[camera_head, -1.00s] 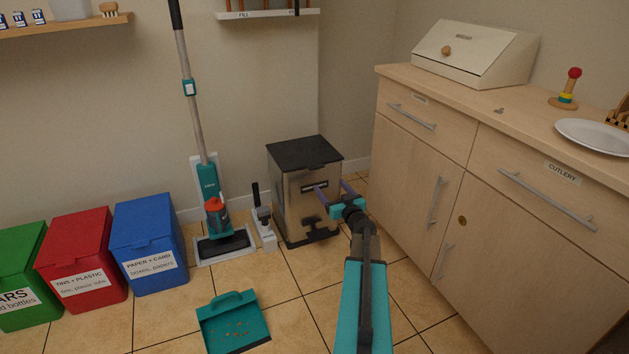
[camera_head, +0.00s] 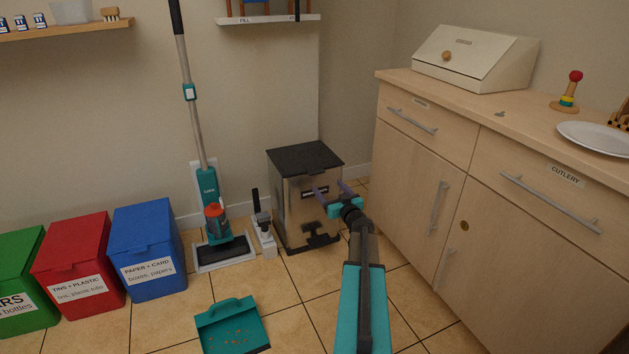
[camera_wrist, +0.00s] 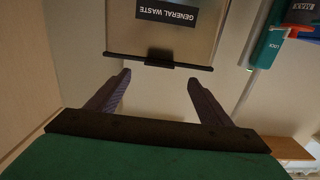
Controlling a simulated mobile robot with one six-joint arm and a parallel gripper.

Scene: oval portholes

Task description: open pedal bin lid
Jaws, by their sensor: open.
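The pedal bin (camera_head: 296,212) is a metal box with a flat black lid (camera_head: 304,157), standing on the floor against the back wall. Its lid lies shut. A black pedal (camera_head: 314,243) sticks out at the foot of its front. My gripper (camera_head: 332,189) is in front of the bin, overlapping its right side in the head view. In the wrist view, the bin's front (camera_wrist: 178,38) appears upside down with a "GENERAL WASTE" label and a dark bar (camera_wrist: 158,61). My gripper (camera_wrist: 158,80) is open and empty there, its fingers on either side below the bar.
A wooden cabinet (camera_head: 420,155) stands close on the right. A mop (camera_head: 210,190) and a small brush in a holder (camera_head: 263,230) stand left of the bin. A teal dustpan (camera_head: 232,325) lies on the floor in front. Blue (camera_head: 148,250) and red (camera_head: 75,265) bins stand further left.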

